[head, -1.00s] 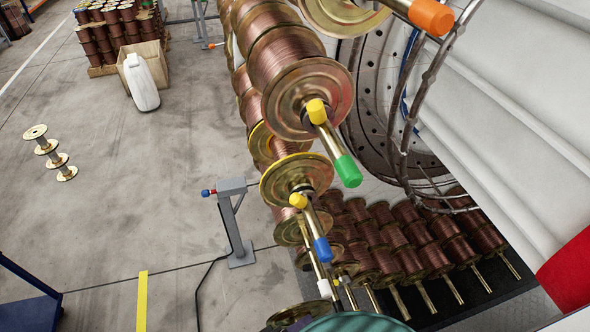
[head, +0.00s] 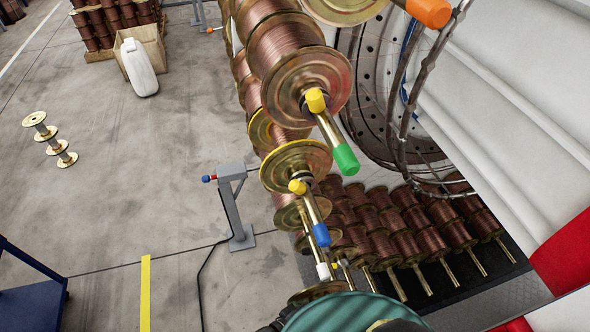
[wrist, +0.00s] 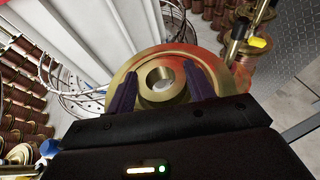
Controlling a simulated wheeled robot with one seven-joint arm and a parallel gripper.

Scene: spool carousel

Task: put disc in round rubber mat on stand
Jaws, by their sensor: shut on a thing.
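My gripper (wrist: 163,82) is in the wrist view, its two dark fingers closed on a brass-coloured disc (wrist: 160,52). The disc has a raised ring with a round hole in the middle, and the fingers sit on either side of this ring. Its lower edge is hidden behind the gripper body. I cannot make out the round rubber mat or its stand for certain in either view. In the head view a teal rounded shape (head: 345,314) is cut off at the bottom edge; I cannot tell what it is. My gripper is not clear there.
Copper wire spools (head: 285,50) hang on rods with coloured caps close ahead. More spools (head: 400,225) stand in rows at the lower right. A grey post (head: 234,208) stands on the floor, with a blue cart (head: 35,300) at lower left. Open floor lies at left.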

